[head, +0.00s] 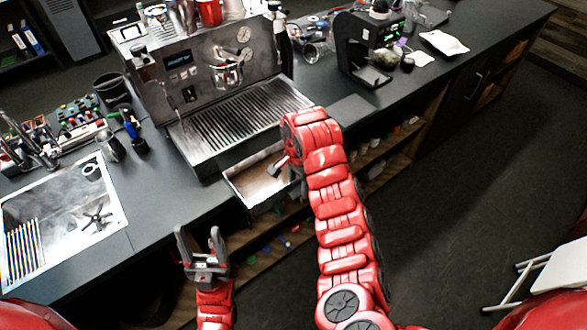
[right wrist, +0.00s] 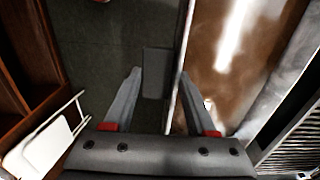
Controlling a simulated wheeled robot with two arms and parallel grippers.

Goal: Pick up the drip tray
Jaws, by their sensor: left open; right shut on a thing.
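The drip tray (head: 250,194) is a shallow pale-rimmed tray with a brown, wet-looking inside. It sticks out from the front of the espresso machine, below the slatted grate (head: 240,115). My right gripper (head: 280,166) is at the tray's right part, partly hidden by my red arm. In the right wrist view the tray (right wrist: 228,62) lies to the right, and the fingers (right wrist: 160,78) are on either side of its pale wall, shut on it. My left gripper (head: 198,240) is open and empty, in front of the counter, left of the tray.
The espresso machine (head: 205,68) stands on the dark counter. A sink (head: 60,225) is at the left, a black grinder (head: 365,45) at the right. Open shelves (head: 385,155) are below the counter. A white folding chair (head: 555,270) stands at lower right.

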